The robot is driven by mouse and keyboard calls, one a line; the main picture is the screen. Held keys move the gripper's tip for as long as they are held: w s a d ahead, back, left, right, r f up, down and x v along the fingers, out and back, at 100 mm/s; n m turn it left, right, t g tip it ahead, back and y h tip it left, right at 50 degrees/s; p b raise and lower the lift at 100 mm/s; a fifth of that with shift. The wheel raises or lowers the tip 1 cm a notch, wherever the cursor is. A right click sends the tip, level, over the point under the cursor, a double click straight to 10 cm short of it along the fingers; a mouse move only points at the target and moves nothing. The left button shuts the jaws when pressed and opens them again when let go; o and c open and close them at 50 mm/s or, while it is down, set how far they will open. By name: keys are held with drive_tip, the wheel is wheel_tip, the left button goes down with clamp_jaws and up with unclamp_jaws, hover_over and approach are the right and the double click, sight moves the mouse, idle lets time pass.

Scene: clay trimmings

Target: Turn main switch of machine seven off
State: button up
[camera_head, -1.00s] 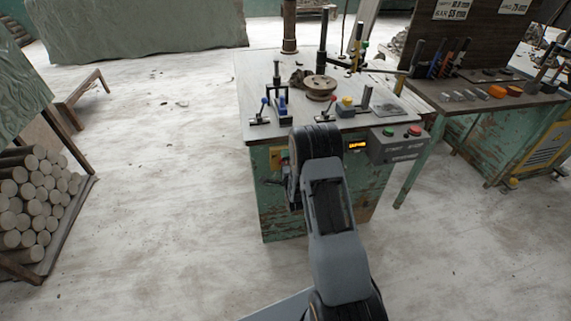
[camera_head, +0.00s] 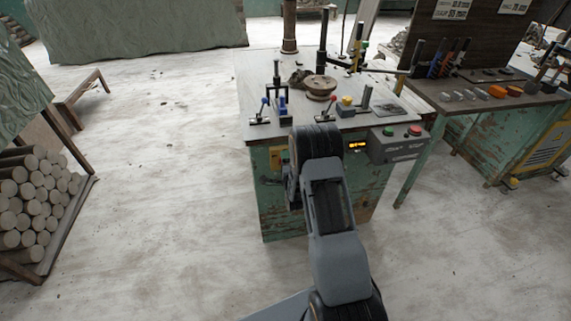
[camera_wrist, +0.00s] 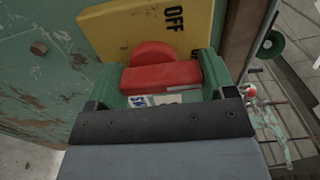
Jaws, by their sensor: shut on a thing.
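Machine seven's main switch has a red handle (camera_wrist: 162,76) on a yellow plate (camera_wrist: 125,32) marked "OFF", in the wrist view. A second marking on the plate is cut off at the right. My gripper (camera_wrist: 160,82) is shut on the red handle, with green fingers on its left and right sides. In the head view the yellow plate (camera_head: 278,158) shows on the front of the green machine cabinet (camera_head: 270,208). My arm hides the handle and my gripper there.
The machine's table (camera_head: 250,85) carries levers and clamps. A grey start-stop box (camera_head: 398,145) with green and red buttons sits right of my arm, beside a lit orange display (camera_head: 358,146). A bench (camera_head: 500,100) stands at the right. Stacked logs (camera_head: 35,205) lie left. The floor between is clear.

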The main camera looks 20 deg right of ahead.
drive_tip(key=shift+f, duration=0.1)
drive_tip(key=n+b, duration=0.3)
drive_tip(key=b, duration=0.1)
drive_tip(key=shift+a+f+n+b, duration=0.1)
drive_tip(key=shift+f+n+b, duration=0.1)
drive_tip(key=shift+n+b, duration=0.2)
drive_tip(key=n+b, duration=0.5)
drive_tip(key=shift+a+b, duration=0.1)
drive_tip(key=shift+b, duration=0.3)
drive_tip(key=n+b, duration=0.4)
drive_tip(key=shift+f+n, duration=0.1)
drive_tip(key=shift+n, duration=0.3)
drive_tip(key=n+b, duration=0.3)
drive_tip(key=n, duration=0.1)
drive_tip(key=shift+b, duration=0.35)
drive_tip(key=shift+n, duration=0.3)
drive_tip(key=o, duration=0.9)
drive_tip(key=shift+a, duration=0.1)
